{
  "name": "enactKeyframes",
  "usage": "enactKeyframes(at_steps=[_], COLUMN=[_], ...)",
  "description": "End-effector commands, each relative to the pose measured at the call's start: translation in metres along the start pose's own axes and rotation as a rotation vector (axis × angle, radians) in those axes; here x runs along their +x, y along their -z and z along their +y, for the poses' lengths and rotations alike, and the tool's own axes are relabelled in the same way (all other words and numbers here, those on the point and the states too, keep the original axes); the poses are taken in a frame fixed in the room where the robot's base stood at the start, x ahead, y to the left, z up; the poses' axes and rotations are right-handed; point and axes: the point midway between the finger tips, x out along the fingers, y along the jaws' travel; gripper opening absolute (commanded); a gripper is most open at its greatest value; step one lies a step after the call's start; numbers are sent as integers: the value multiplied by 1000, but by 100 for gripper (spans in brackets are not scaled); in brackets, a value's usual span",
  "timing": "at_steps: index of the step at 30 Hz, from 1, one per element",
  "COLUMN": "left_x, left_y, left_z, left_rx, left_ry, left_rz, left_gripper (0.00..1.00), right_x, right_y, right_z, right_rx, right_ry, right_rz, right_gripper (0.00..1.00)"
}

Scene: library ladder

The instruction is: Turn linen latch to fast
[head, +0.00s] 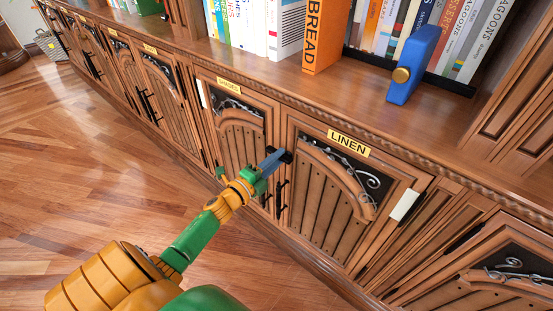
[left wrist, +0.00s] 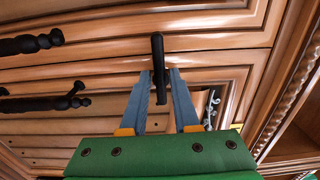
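The cabinet door labelled LINEN (head: 348,143) is shut, with a scrollwork panel and a black pull handle (head: 281,198). The black linen latch (head: 286,156) sits at the door's upper left, by the seam with the neighbouring door. My left gripper (head: 275,160) is at the latch and hides part of it. In the left wrist view the latch's black bar (left wrist: 158,68) stands lengthwise between the two grey fingertips (left wrist: 161,76). The fingers are apart, with a narrow gap showing on the bar's right side; contact on the left is unclear. My right gripper is out of view.
The SPADES door (head: 230,85) adjoins on the left; more doors run beyond it. Above, the shelf holds books, an orange BREAD book (head: 325,38) and a blue block with a gold knob (head: 412,65). A pale plate (head: 404,205) marks the linen door's right edge. Wooden floor is clear.

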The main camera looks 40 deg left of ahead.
Motion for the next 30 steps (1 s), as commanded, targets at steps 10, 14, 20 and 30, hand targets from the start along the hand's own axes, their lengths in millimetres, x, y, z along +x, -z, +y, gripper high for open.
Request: enactKeyframes(at_steps=[10, 14, 20, 30], left_x=[-2, -24, -62, -71], left_y=[0, 0, 0, 0], left_z=[0, 0, 0, 0], left_rx=[1, 1, 0, 1], left_ry=[0, -5, -2, 0], left_rz=[0, -1, -1, 0], left_gripper=[46, 46, 46, 46], right_x=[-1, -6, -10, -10], right_y=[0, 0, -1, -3], right_z=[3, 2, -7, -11], right_rx=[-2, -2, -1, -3], right_ry=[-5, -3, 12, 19], right_rz=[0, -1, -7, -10], right_gripper=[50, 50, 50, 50])
